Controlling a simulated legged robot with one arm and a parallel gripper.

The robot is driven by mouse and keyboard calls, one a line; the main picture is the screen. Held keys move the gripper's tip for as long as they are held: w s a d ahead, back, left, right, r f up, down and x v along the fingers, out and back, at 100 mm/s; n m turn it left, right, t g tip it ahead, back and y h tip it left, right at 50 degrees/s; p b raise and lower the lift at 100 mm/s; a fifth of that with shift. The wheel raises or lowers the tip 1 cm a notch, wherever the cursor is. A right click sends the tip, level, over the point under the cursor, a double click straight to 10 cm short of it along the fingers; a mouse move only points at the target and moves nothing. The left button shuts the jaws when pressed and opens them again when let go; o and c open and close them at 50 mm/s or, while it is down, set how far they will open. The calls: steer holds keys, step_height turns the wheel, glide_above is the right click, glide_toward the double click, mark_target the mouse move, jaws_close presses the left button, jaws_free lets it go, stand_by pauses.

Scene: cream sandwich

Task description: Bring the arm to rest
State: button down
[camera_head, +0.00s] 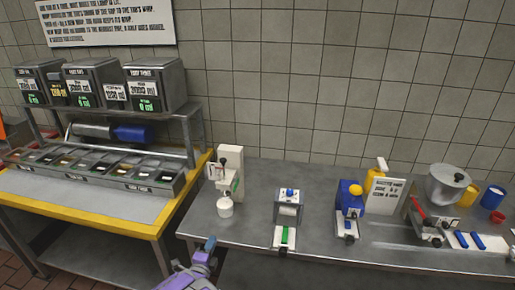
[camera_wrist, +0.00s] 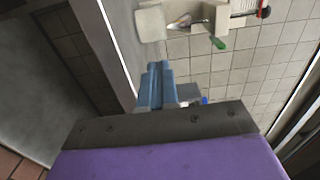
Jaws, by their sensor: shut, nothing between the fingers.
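My gripper (camera_head: 209,245) is at the bottom of the head view, in front of the counter's front edge, with my purple arm behind it. In the wrist view its blue fingers (camera_wrist: 155,85) are together with nothing between them. The gripper appears apart from the counter and everything on it. The nearest item is a white dispenser (camera_head: 231,172) with a small white cup (camera_head: 225,207) below it; what looks like the same dispenser shows tilted at the top of the wrist view (camera_wrist: 190,22).
A steel counter (camera_head: 255,235) holds blue-and-white devices (camera_head: 289,205) (camera_head: 349,205), a sign card (camera_head: 385,195) and a steel pot (camera_head: 447,184). A yellow-edged table (camera_head: 85,218) with a tray of compartments (camera_head: 95,170) stands at left. A gap separates the two tables.

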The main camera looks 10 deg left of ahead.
steer(key=w+d+r+n+g+y, duration=0.3)
steer(key=w+r+n+g, duration=0.15)
steer(key=r, duration=0.45)
steer(key=s+d+r+n+g+y, duration=0.2)
steer(key=s+d+r+n+g, duration=0.4)
steer(key=s+d+r, duration=0.25)
steer(key=s+d+r+n+g+h, duration=0.1)
steer(key=s+d+r+n+g, duration=0.1)
steer(key=s+d, duration=0.6)
steer(key=s+d+r+n+g+h, duration=0.1)
steer(key=s+d, duration=0.8)
steer(key=s, duration=1)
steer(key=s+d+r+n+g+h, duration=0.1)
steer(key=s+d+r+n+g, duration=0.2)
steer(key=s+d, duration=0.6)
steer(key=s+n+g, duration=0.2)
steer(key=s+g, duration=0.1)
steer(key=s, duration=0.1)
steer(key=shift+s+d+r, duration=0.2)
steer(key=shift+d, duration=0.05)
steer(key=shift+d, duration=0.1)
